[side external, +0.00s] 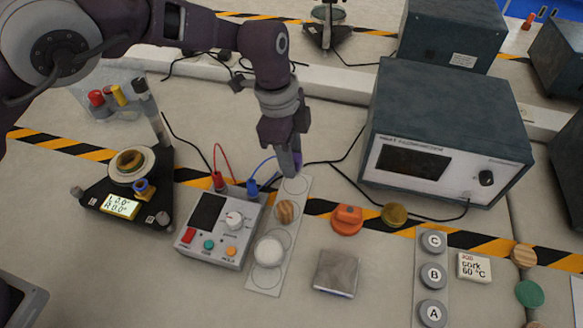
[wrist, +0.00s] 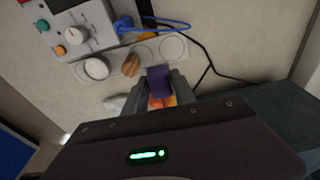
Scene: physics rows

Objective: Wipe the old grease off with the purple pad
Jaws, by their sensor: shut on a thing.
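My gripper (side external: 291,168) is shut on the purple pad (side external: 297,159), at the far end of a pale strip (side external: 262,279) marked with circles. In the wrist view the purple pad (wrist: 159,80) shows between the fingers of my gripper (wrist: 158,90). Whether the pad touches the strip or hangs above it I cannot tell. On the strip stand a round white pad (side external: 268,251) and a striped brown piece (side external: 286,211). A grey square metal plate (side external: 336,272) lies right of the strip. I cannot make out grease on any surface.
A control box (side external: 222,228) with red and blue leads stands left of the strip. An orange piece (side external: 347,220) and a brass disc (side external: 395,214) lie to the right. A large instrument (side external: 445,140) stands behind them. A black tripod stand (side external: 130,190) is at left. Lettered weights (side external: 433,276) stand at right.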

